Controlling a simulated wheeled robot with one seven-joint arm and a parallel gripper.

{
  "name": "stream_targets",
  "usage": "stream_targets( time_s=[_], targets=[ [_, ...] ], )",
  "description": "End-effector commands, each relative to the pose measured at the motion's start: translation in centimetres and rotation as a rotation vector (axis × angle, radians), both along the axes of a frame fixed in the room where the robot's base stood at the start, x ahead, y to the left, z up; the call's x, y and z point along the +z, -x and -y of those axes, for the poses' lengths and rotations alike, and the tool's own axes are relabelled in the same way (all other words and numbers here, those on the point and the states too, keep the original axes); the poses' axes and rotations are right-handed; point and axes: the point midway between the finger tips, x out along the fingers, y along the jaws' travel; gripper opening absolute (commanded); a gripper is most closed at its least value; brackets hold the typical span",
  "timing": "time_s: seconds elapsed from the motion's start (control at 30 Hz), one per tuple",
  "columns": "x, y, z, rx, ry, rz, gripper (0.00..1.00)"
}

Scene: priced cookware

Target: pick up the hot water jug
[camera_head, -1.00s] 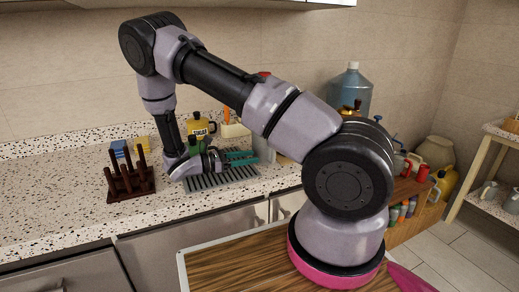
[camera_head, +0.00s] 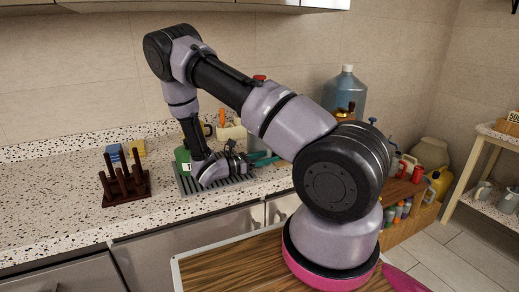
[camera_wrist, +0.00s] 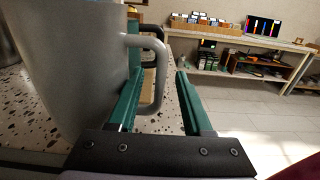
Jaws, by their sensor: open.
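In the wrist view a large grey jug (camera_wrist: 70,75) fills the left side, its handle (camera_wrist: 161,62) pointing right. It appears to match the grey body with a red top (camera_head: 259,77) behind my arm in the head view, mostly hidden there. My gripper (camera_wrist: 159,73) is open, with teal fingers. The handle shows between the two fingers, nearer the left one. I cannot tell whether the left finger touches the jug. In the head view my gripper (camera_head: 264,159) is low over the counter beside the jug.
A dark rack (camera_head: 125,187) and a green item (camera_head: 182,156) stand left of my gripper. A ridged grey drainer (camera_head: 195,188) lies beneath it. A large blue bottle (camera_head: 345,92) stands behind my arm. A second, dark handle (camera_wrist: 152,30) shows beyond the jug's handle.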

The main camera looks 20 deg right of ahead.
Motion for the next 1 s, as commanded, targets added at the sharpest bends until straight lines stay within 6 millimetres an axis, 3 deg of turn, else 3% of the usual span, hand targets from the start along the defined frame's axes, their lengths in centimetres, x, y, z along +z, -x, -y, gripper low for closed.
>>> stream_targets(
  time_s=[0.27,0.4,1.0],
  targets=[
    [0.00,-0.03,0.33,0.001,-0.001,0.001,0.50],
    [0.00,-0.02,0.32,0.001,0.000,0.001,0.00],
    [-0.01,-0.02,0.29,0.001,-0.001,0.001,0.00]
  ],
)
